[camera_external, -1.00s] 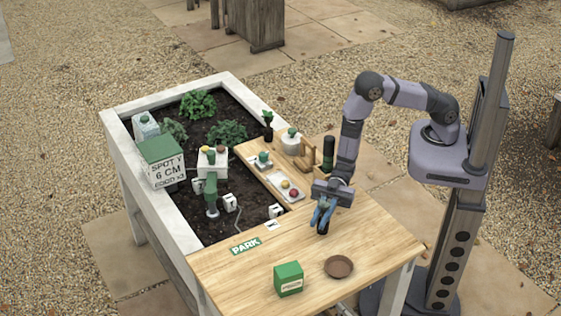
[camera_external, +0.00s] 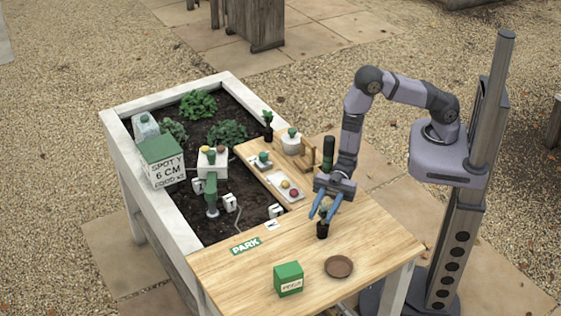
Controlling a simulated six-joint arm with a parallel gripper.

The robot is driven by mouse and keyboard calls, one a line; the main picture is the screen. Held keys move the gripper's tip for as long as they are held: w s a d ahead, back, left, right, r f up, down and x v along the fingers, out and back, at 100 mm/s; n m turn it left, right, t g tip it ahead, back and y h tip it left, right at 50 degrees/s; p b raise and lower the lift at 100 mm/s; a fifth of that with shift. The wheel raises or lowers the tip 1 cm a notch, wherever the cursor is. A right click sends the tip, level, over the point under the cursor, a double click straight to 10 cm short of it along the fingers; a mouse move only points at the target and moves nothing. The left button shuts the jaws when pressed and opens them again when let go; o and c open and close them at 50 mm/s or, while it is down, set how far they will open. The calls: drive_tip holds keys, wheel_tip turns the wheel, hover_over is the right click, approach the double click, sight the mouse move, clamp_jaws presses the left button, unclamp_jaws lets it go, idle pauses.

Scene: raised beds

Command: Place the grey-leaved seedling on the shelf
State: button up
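A small black pot (camera_external: 322,230) stands upright on the wooden table (camera_external: 290,240). Its plant is too small and too close to my fingers to make out, so I cannot tell its leaf colour. My gripper (camera_external: 322,214) points down just above the pot, its blue fingers apart, and appears empty. A second black pot with a green-leaved seedling (camera_external: 268,118) stands at the far end of a wooden plank shelf (camera_external: 248,153) along the bed's right side.
A brown saucer (camera_external: 339,267) and a green box (camera_external: 288,279) lie near the table's front. The shelf carries a white pot (camera_external: 291,142), a tray with coloured balls (camera_external: 288,188) and a dark green cylinder (camera_external: 328,153) nearby. A "PARK" label (camera_external: 245,245) lies at the left.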

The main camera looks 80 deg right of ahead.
drive_tip(key=d, duration=0.3)
drive_tip(key=s+d+b, duration=0.1)
drive_tip(key=d, duration=0.1)
drive_tip(key=shift+d, duration=0.2)
